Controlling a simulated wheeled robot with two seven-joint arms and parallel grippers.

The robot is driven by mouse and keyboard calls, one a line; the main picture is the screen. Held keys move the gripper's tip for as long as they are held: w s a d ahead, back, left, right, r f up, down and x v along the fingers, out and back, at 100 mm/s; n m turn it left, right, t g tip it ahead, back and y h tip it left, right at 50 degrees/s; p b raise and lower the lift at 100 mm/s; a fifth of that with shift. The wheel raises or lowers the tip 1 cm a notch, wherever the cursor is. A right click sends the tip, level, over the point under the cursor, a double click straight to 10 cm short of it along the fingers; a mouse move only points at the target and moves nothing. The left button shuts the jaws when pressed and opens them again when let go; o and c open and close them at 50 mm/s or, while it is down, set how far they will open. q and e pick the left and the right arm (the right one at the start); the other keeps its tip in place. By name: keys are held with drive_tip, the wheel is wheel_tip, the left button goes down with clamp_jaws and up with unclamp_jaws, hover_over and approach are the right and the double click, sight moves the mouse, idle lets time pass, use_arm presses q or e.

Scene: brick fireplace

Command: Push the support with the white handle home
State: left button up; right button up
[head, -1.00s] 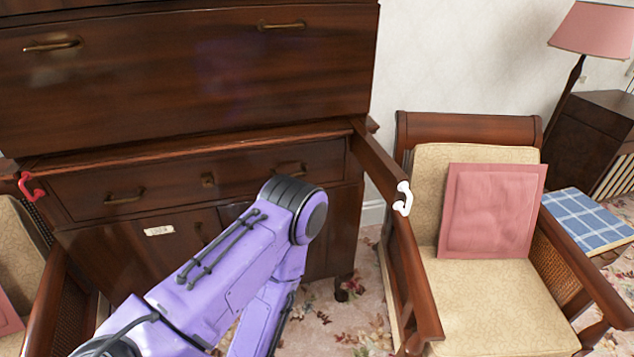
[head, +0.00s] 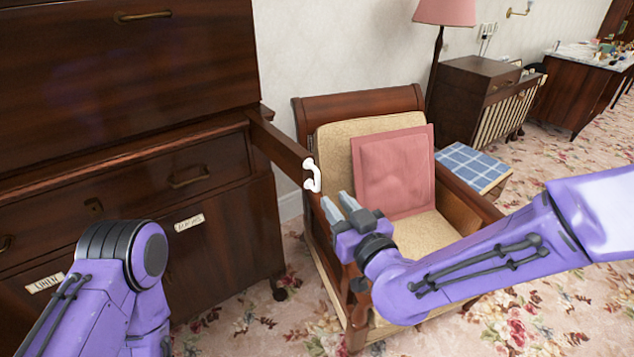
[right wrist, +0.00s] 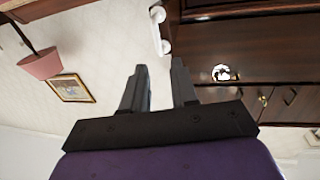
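The support (head: 277,147) is a dark wooden bar pulled out from the right side of the bureau. Its white handle (head: 313,176) is on the front end, and the handle also shows in the right wrist view (right wrist: 159,28). My right gripper (head: 340,203) is just right of and below the handle in the head view, apart from it. Its two fingers (right wrist: 160,85) are spread with nothing between them. My left arm comes in at the lower left of the head view; its gripper is out of the picture.
The bureau (head: 120,60) fills the left side. An armchair (head: 360,100) with a pink cushion (head: 395,170) stands close to the support on its right. A stool with a blue checked top (head: 470,165) and a pink lamp (head: 445,12) are behind. Carpet (head: 500,320) is open at the lower right.

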sight(319, 180)
drive_tip(key=p+x, duration=0.1)
drive_tip(key=x, duration=0.9)
drive_tip(key=shift+d+f+p, duration=0.1)
drive_tip(key=shift+f+p, duration=0.1)
drive_tip(key=shift+p, duration=0.15)
clamp_jaws()
